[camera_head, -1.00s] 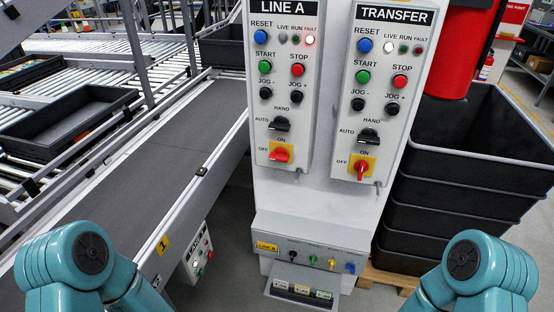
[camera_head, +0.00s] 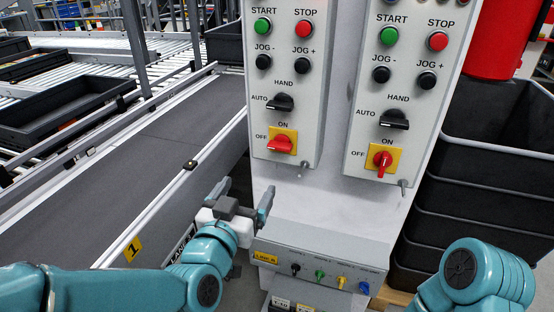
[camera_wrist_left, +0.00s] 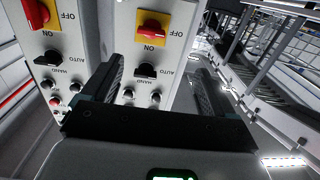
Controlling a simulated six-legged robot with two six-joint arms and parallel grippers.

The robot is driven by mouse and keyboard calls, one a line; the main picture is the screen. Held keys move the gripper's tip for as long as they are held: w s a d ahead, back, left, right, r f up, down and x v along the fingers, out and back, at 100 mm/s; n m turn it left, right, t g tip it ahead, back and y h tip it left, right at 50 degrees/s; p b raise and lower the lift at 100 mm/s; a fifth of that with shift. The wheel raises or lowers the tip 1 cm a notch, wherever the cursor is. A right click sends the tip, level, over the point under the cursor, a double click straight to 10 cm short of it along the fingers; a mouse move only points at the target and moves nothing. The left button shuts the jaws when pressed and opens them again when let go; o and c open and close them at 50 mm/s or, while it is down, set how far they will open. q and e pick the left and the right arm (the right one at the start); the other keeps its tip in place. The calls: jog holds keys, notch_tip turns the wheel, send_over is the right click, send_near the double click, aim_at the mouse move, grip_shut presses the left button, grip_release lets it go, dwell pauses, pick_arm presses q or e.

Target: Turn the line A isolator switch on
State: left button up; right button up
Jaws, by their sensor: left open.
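The line A isolator switch (camera_head: 281,143) is a red handle on a yellow plate, low on the left control panel. Its handle lies roughly sideways, towards the OFF label; ON is above it. It also shows upside down at the top of the left wrist view (camera_wrist_left: 153,27). My left gripper (camera_head: 243,195) is open and empty, below and to the left of the switch, apart from it. Its two fingers point up towards the panels. My right gripper is out of view; only part of my right arm shows at the lower right.
The transfer isolator (camera_head: 382,160) has a similar red handle, standing upright, on the right panel. Black selectors (camera_head: 281,102) and buttons sit above. A lower box with coloured knobs (camera_head: 319,275) juts out beneath. A conveyor (camera_head: 140,150) runs at left; stacked black bins (camera_head: 490,190) stand at right.

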pick_arm(q)
jog(key=p, duration=0.2)
send_near(278, 149)
jog(key=x, duration=0.9)
jog(key=shift+w+d, duration=0.1)
jog(key=shift+w, duration=0.2)
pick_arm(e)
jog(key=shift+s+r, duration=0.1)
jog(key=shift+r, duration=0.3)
pick_arm(q)
jog(key=shift+b, duration=0.3)
jog(key=c, duration=1.1)
